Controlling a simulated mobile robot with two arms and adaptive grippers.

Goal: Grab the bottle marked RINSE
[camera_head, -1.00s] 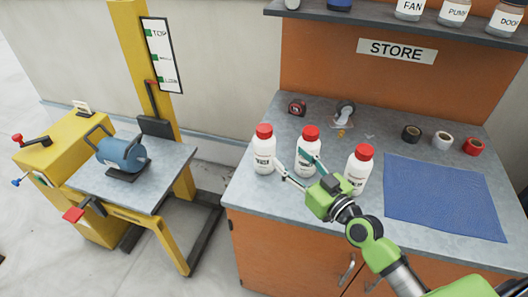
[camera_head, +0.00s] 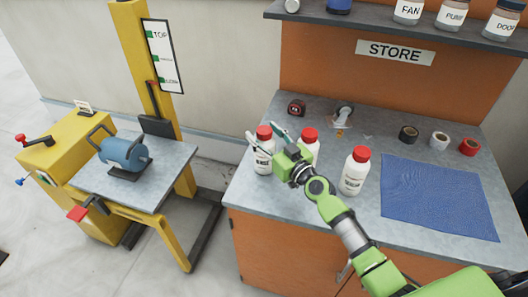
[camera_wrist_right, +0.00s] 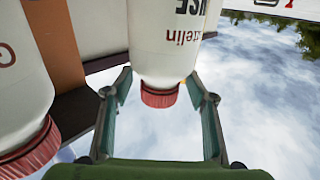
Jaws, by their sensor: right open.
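Three white bottles with red caps stand upright on the grey worktop (camera_head: 400,237): a left one (camera_head: 262,158), a middle one (camera_head: 312,147) and a right one (camera_head: 353,176). My right gripper (camera_head: 264,135) is open, with its fingers on either side of the left bottle's upper part. In the right wrist view the picture is upside down; one bottle (camera_wrist_right: 165,35) lies between the open fingers (camera_wrist_right: 158,82), its label ending in "SE", the rest cut off. Another bottle (camera_wrist_right: 20,90) is close beside the gripper. My right gripper partly hides the middle bottle. My left gripper is out of view.
A blue mat (camera_head: 437,198) lies on the right of the worktop. Black (camera_head: 408,133), white (camera_head: 439,141) and red (camera_head: 468,147) tape rolls and a tape measure (camera_head: 297,107) lie behind. A shelf (camera_head: 375,18) with jars is above. A yellow lift (camera_head: 150,220) carries a blue motor (camera_head: 122,152).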

